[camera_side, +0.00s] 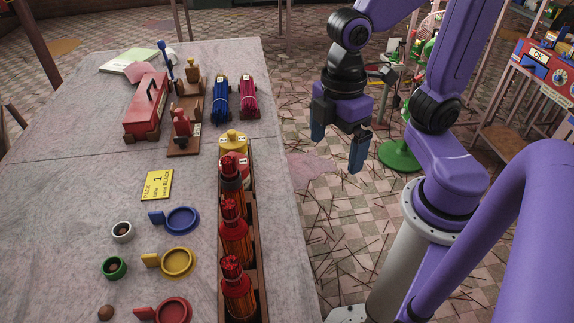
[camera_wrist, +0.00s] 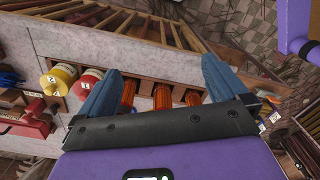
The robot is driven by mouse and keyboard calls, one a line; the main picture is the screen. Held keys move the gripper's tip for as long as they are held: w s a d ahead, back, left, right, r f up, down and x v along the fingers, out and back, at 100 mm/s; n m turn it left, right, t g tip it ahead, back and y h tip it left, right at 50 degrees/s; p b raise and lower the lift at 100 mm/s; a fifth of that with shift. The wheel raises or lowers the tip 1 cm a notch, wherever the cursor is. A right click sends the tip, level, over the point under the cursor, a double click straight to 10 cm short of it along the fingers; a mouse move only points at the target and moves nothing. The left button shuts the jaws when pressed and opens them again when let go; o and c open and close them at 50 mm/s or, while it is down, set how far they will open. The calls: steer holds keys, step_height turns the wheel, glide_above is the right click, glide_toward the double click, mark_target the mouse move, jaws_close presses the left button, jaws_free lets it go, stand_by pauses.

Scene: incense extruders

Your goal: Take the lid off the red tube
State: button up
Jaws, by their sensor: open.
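The red tube (camera_side: 242,160) stands in a long narrow wooden rack on the table's right side, beside a yellow tube (camera_side: 233,141). In the side view it is partly hidden by a taller dark-and-red piece in front. In the wrist view the red tube (camera_wrist: 88,80) shows at the left, its red lid on and a white label on it. My gripper (camera_side: 338,146) is open and empty, in the air right of the rack, beyond the table's edge. Its two blue fingers (camera_wrist: 160,70) are spread wide in the wrist view, with the red tube left of the left finger.
Amber cylinders with crinkled red tops (camera_side: 236,240) stand nearer in the rack. A yellow card (camera_side: 157,184), handled rings (camera_side: 181,220) and small cups (camera_side: 121,232) lie left of the rack.

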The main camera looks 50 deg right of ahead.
steer(key=shift+m, duration=0.7)
steer(key=s+d, duration=0.1)
steer(key=s+d+f, duration=0.1)
steer(key=s, duration=0.1)
steer(key=s+d+f, duration=0.1)
steer(key=shift+s+d+f, duration=0.1)
steer(key=shift+s+d, duration=0.05)
steer(key=shift+s, duration=0.05)
steer(key=w+a+r+n, duration=0.2)
steer(key=w+a+n, duration=0.1)
steer(key=w, duration=0.5)
steer(key=w+a+r+n, duration=0.2)
steer(key=w+a+n, duration=0.15)
steer(key=w, duration=0.45)
steer(key=n, duration=0.5)
glide_above(246, 176)
steer(key=w, duration=0.3)
steer(key=f, duration=1.6)
steer(key=shift+w+a, duration=0.15)
steer(key=shift+a, duration=0.1)
steer(key=c, duration=0.9)
